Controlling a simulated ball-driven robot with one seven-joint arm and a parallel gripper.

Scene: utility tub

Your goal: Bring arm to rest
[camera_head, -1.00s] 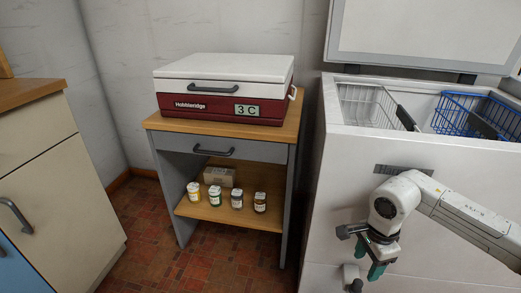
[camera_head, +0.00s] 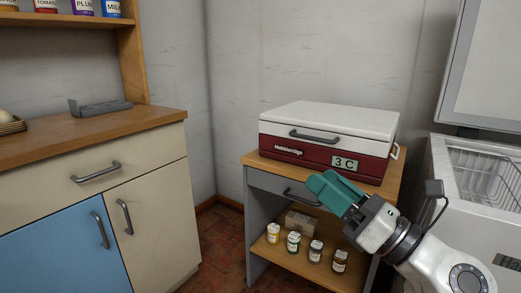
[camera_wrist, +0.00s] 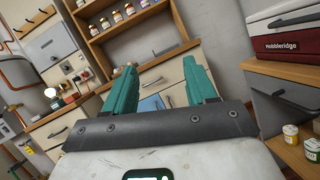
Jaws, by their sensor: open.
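My gripper (camera_head: 333,190) has teal fingers and is raised in front of the small wooden stand, pointing up and left in the head view. In the wrist view my gripper (camera_wrist: 162,88) shows two teal fingers spread apart with nothing between them. My white arm comes in from the lower right of the head view. The gripper overlaps part of the stand's drawer and the cooler's lower edge in the picture; I see no contact.
A red and white cooler (camera_head: 328,142) sits on the stand (camera_head: 256,160). Several jars (camera_head: 293,241) stand on its lower shelf. An open chest freezer (camera_head: 475,190) is at right. A cabinet (camera_head: 150,215) with a wooden top stands at left. Floor shows between cabinet and stand.

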